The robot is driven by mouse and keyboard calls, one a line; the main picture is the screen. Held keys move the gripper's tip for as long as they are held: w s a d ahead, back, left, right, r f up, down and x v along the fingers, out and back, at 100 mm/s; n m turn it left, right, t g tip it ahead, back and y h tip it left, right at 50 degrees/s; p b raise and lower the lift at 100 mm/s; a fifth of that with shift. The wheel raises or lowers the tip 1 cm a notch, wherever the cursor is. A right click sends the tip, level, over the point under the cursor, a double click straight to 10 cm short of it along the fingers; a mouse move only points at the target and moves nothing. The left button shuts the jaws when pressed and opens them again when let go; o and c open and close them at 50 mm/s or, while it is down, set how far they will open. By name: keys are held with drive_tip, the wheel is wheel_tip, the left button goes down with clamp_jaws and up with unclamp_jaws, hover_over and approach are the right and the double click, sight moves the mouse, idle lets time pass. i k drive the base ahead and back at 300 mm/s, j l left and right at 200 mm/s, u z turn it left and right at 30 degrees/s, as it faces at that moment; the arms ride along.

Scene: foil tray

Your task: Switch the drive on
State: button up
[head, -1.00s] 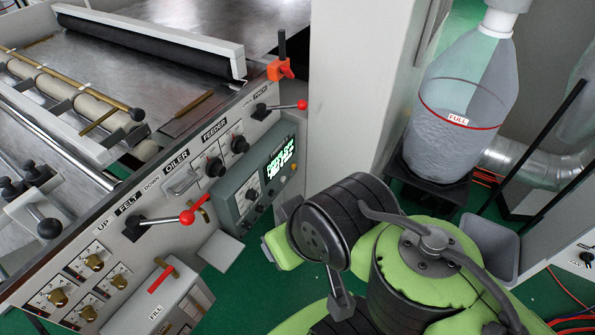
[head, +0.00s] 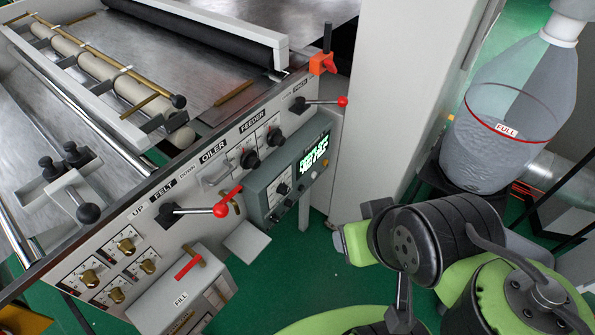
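The machine's slanted side panel (head: 150,222) carries labels such as UP, FELT, DOWN, OILER and FEEDER. I cannot read a label for the drive. A grey control box (head: 262,190) on the panel has a lit green display (head: 313,155) and several small knobs. Red-ended levers stand at FELT (head: 195,211) and at the panel's upper right (head: 318,101). Two black knobs (head: 262,148) sit under FEEDER. My arm's green and black links fill the lower right, apart from the panel. My gripper's fingers are not visible.
A clear container marked FULL (head: 500,150) stands on a dark support at the right. A pale column (head: 395,100) rises behind the machine. A box marked FILL (head: 178,300) juts out below the panel. Green floor (head: 290,265) is free between panel and arm.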

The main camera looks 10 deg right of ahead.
sight(274, 218)
drive_tip(key=i+j+u, duration=0.1)
drive_tip(key=u, duration=0.35)
drive_tip(key=i+u, duration=0.1)
drive_tip(key=u, duration=0.3)
drive_tip(key=i+u, duration=0.15)
drive_tip(key=u, duration=0.3)
